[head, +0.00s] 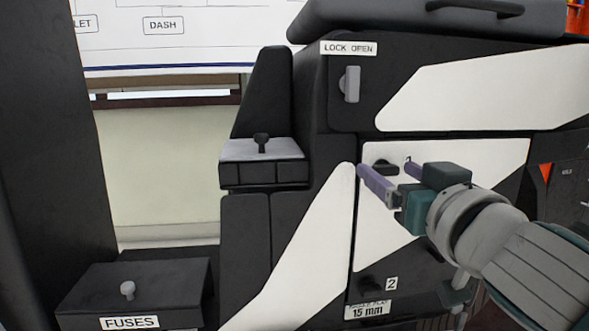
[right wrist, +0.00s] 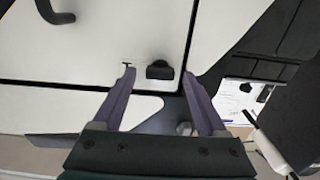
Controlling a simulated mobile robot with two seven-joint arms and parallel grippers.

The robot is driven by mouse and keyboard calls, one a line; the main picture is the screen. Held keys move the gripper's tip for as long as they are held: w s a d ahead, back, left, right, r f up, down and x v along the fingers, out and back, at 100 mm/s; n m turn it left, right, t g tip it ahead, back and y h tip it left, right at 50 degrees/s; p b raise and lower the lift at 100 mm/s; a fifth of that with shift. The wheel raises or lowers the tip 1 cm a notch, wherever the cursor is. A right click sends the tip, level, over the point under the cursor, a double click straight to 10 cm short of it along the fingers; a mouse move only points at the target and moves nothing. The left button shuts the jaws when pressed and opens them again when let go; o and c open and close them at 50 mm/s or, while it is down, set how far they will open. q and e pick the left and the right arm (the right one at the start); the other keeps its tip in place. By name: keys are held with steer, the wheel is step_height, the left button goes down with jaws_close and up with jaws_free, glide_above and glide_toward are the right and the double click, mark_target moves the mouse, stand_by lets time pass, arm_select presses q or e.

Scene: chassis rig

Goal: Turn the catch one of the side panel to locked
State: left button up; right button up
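The side panel (head: 490,154) is dark with a broad white band. A small black catch (head: 380,167) sits at its upper left, and it also shows in the right wrist view (right wrist: 159,70). In the right wrist view the purple fingertips (right wrist: 158,72) stand left and right of the catch, with gaps on both sides. The catch looks wider than tall. My left gripper is out of view.
A grey latch (head: 350,84) under a "LOCK OPEN" label is above left of the panel. A grey-topped box (head: 262,150) with a black knob and a FUSES box (head: 135,290) stand at left. A "15 mm" label (head: 369,310) is below.

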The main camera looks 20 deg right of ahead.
jaws_close()
stand_by(0.4)
steer(key=shift+n, duration=0.3)
steer(key=n+p, duration=0.1)
steer(key=n, duration=0.2)
steer(key=shift+r+n, duration=0.1)
steer(key=shift+n, duration=0.2)
steer(key=n+p, duration=0.1)
steer(key=n, duration=0.3)
steer(key=shift+a, duration=0.1)
steer(key=n+p, duration=0.1)
steer(key=n, duration=0.7)
steer(key=shift+f+n, duration=0.2)
steer(key=shift+n, duration=0.7)
